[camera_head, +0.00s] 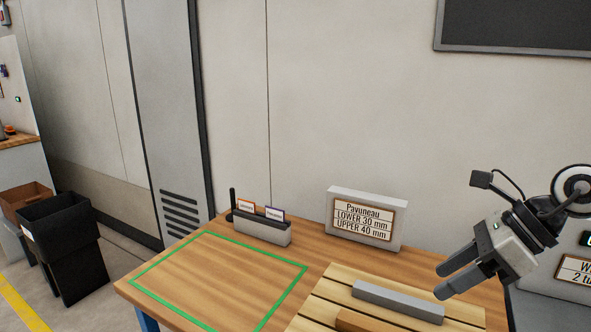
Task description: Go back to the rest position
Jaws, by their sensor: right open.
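My right gripper (447,280) comes in from the right, above the right part of the wooden table (213,248). Its two dark fingers are apart with nothing between them, pointing down and to the left. In the picture its fingertips are close to the right end of a grey bar (398,302); I cannot tell whether they touch it. The bar lies on a slatted wooden board (337,285). My left gripper is not in view.
A green outlined area (290,290) on the table is empty. Behind it stand a grey card holder (262,231) and a sign (364,219) reading "Pavuneau, LOWER 30 mm, UPPER 40 mm". A brown block (358,322) shows at the bottom edge. Dark bins (65,245) stand left of the table.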

